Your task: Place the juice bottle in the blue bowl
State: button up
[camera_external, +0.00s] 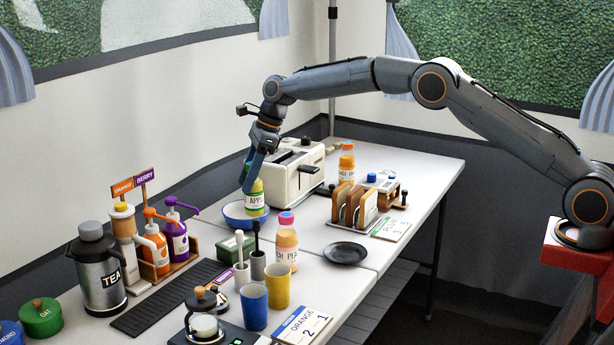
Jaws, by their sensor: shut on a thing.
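My gripper (256,176) points down and is shut on a juice bottle (256,199) with a label that reads "APPL" and a yellowish-green body. The gripper covers the top of the bottle. The bottle is upright over the right part of the blue bowl (232,219), and its lower end overlaps the bowl in the picture. I cannot tell whether the bottle touches the bowl's bottom. The bowl stands on the white table, in front of the toaster.
A cream toaster (298,170) stands close right of my gripper. A peach juice bottle (286,248) with a pink cap stands in front of the bowl. Syrup pumps (176,240) stand left. A dark plate (346,253) lies right, and an orange-capped bottle (346,166) stands behind the toast rack.

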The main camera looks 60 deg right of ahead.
jog(key=shift+f, duration=0.5)
jog(key=o, duration=1.3)
jog(key=shift+c, duration=0.2)
